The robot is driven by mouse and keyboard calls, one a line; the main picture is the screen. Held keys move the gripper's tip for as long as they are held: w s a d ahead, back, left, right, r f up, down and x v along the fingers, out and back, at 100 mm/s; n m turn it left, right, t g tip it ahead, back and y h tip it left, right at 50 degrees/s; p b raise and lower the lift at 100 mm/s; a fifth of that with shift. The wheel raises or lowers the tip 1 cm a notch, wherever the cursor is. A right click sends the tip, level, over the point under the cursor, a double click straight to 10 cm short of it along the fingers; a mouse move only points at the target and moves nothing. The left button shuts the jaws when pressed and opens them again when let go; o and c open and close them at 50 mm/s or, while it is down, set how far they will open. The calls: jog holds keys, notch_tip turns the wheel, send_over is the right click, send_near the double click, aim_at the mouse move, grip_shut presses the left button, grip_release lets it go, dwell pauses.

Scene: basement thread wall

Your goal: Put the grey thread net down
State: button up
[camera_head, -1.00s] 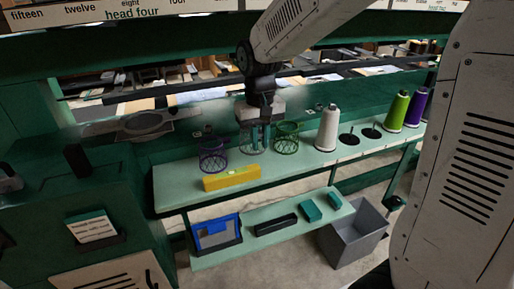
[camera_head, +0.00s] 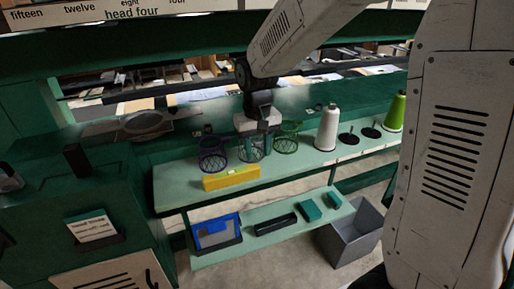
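The grey thread net (camera_head: 245,154) is a small open wire basket, upright at the upper green shelf between the purple net and the green net. The fingers look closed on the net, though the wire and the gripper body partly hide the contact. The net's bottom is at or very near the shelf top; I cannot tell whether it touches.
The purple net (camera_head: 212,157) stands close left and the green net (camera_head: 286,138) close right. A yellow box (camera_head: 231,178) lies in front. A white thread cone (camera_head: 327,128) and a green cone (camera_head: 394,111) stand further right. A grey bin (camera_head: 352,235) stands below.

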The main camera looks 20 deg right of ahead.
notch_tip(320, 180, up, 12)
jog(key=s+d, duration=0.2)
jog(key=s, duration=1.1)
jog(key=s+d+f+t, duration=0.1)
jog(key=s+d, duration=0.1)
jog(key=s, duration=1.1)
jog(key=shift+s+d+f, duration=0.2)
